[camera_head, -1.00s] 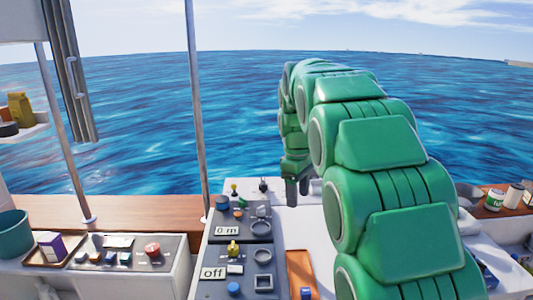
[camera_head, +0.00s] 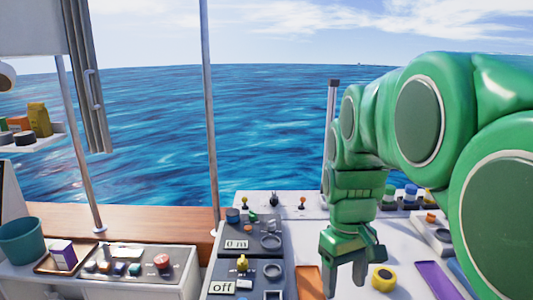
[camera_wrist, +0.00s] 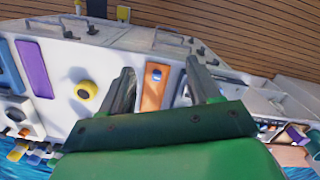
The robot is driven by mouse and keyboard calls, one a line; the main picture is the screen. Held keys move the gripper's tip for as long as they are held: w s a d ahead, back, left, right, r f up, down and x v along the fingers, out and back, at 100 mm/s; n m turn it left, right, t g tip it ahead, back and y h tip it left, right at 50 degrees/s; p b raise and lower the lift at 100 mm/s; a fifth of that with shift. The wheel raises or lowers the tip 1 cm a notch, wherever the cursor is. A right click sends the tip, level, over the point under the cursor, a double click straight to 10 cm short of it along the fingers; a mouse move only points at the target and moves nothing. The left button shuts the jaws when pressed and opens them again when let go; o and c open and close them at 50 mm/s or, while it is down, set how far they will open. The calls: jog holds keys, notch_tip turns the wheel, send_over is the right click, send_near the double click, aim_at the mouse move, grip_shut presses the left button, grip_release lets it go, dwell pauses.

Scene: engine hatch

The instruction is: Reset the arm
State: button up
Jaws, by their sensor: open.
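My green arm reaches in from the right in the head view. My gripper (camera_head: 346,277) points down over the white console (camera_head: 400,275), with its fingers apart and nothing between them. In the wrist view the gripper's two grey fingers (camera_wrist: 160,90) stand apart on either side of an orange tray (camera_wrist: 152,98). A small blue object (camera_wrist: 157,73) lies on that tray. The orange tray (camera_head: 309,283) also shows left of the gripper in the head view. How high the fingers are above the console is hard to tell.
A yellow round knob (camera_head: 383,278) and a purple tray (camera_head: 437,280) are right of the gripper. A dark control panel (camera_head: 240,262) with dials, "0 m" and "off" displays stands to the left. A teal bucket (camera_head: 21,241) and a red button (camera_head: 162,261) are farther left.

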jog(key=s+f+m, duration=0.2)
jog(key=s+f, duration=0.1)
jog(key=s, duration=0.6)
jog(key=s+f+m, duration=0.2)
jog(key=s+f, duration=0.1)
jog(key=s, duration=0.7)
jog(key=shift+f+g, duration=0.3)
jog(key=shift+d, duration=0.1)
